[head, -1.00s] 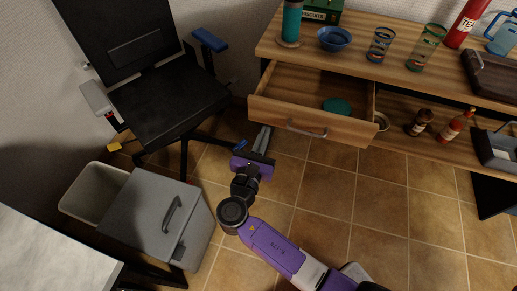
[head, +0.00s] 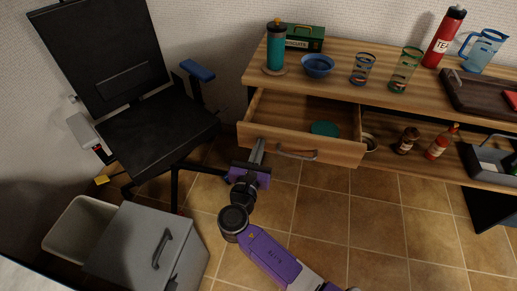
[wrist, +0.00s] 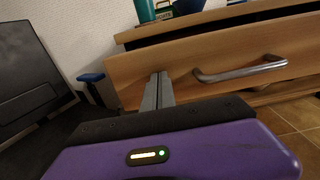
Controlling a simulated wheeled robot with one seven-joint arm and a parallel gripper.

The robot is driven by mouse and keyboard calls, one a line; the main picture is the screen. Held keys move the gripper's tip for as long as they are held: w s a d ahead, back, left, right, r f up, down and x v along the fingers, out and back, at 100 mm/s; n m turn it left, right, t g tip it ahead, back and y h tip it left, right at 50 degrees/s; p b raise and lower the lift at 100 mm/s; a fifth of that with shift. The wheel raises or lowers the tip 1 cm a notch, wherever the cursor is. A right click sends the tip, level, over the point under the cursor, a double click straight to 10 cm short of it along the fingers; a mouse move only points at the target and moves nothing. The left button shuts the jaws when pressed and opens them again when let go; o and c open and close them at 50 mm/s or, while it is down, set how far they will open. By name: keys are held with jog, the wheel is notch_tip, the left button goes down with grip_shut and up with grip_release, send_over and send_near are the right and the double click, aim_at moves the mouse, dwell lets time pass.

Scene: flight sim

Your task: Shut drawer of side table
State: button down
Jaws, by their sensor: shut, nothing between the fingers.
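The side table (head: 430,99) has a wooden drawer (head: 335,152) pulled open, with a teal round lid (head: 326,129) inside. Its front carries a curved metal handle (head: 297,154), which also shows in the wrist view (wrist: 240,72). My gripper (head: 257,146) is shut and empty. Its fingers (wrist: 158,90) point at the left part of the drawer front, left of the handle. In the wrist view the fingertips overlap the drawer front; I cannot tell whether they touch it.
A black office chair (head: 155,115) stands left of the drawer, close to my gripper. Cups, a bowl (head: 318,66) and bottles stand on the tabletop. The tiled floor (head: 340,215) at the front is clear.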

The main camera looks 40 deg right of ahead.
aim_at(273, 112)
jog(key=b+x, duration=0.4)
jog(key=x, duration=1.6)
jog(key=shift+d, duration=0.1)
jog(key=shift+w+d, duration=0.15)
jog(key=shift+w, duration=0.1)
jog(key=shift+w+d+r, duration=0.15)
jog(key=shift+d+r, duration=0.05)
jog(key=shift+d, duration=0.1)
jog(key=shift+s+a, duration=0.3)
jog(key=p+v, duration=0.1)
jog(key=v, duration=0.6)
jog(key=p+v, duration=0.2)
jog(key=v, duration=0.5)
jog(key=shift+f, duration=0.25)
